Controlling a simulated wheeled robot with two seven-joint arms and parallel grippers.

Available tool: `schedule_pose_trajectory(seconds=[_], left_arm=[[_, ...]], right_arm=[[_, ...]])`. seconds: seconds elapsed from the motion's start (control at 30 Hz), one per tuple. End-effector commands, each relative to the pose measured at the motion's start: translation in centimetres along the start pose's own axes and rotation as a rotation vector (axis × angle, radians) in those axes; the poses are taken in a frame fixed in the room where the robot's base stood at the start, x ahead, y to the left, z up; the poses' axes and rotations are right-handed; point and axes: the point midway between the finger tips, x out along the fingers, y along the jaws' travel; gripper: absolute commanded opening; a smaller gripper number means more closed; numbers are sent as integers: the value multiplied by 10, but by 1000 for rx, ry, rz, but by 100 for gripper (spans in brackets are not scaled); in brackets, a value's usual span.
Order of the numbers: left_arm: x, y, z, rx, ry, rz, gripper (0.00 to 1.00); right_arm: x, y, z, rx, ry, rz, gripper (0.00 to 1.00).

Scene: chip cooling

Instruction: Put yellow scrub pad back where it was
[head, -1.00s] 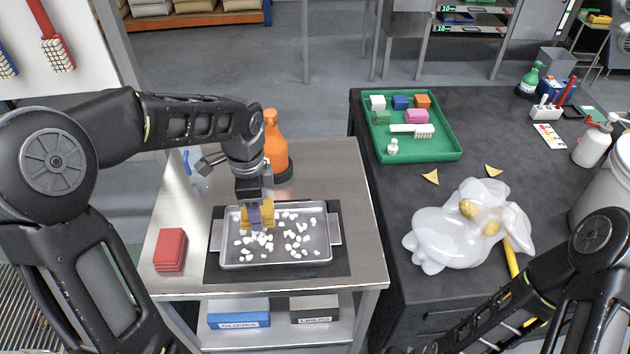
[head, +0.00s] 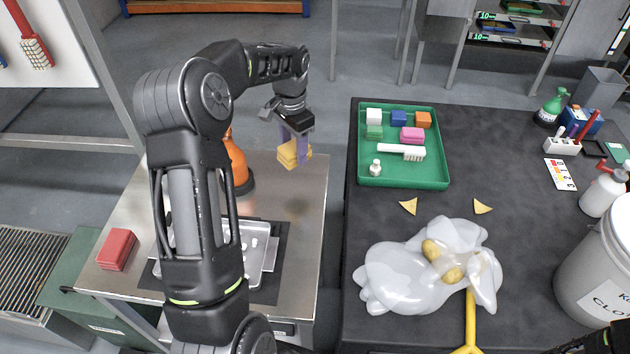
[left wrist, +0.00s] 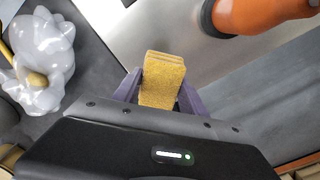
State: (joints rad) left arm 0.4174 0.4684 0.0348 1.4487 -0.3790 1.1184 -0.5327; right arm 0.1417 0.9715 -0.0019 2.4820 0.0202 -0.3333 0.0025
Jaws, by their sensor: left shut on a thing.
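The yellow scrub pad (head: 291,153) is held by my left gripper (head: 294,142), which is shut on it above the back right part of the steel cart top (head: 300,190). The left wrist view shows the pad (left wrist: 163,80) between the two purple fingers. A green tray (head: 405,183) on the dark table holds white, blue, orange, green and pink pads, a white brush (head: 413,154) and a small white bottle.
An orange bottle (head: 236,165) stands on the cart, partly behind my left arm. A red pad (head: 117,249) lies at the cart's left. A metal tray (head: 262,248) with white bits is partly hidden. A translucent bag (head: 405,275) lies on the dark table. A gap separates cart and table.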

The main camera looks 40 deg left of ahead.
Motion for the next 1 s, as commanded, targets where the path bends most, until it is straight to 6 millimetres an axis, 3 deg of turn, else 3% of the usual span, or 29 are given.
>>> schedule_pose_trajectory(seconds=[0.37,0.57,0.7,1.0], left_arm=[[2,0,0,-14,1,0,12],[30,1,1,-13,-2,2,12],[58,1,0,-13,0,0,12],[62,0,0,-13,1,-1,12]], right_arm=[[1,0,0,0,0,0,36],[9,2,0,-1,2,-2,36],[28,6,-1,-4,9,-7,36],[28,6,-2,-6,12,-10,36]])
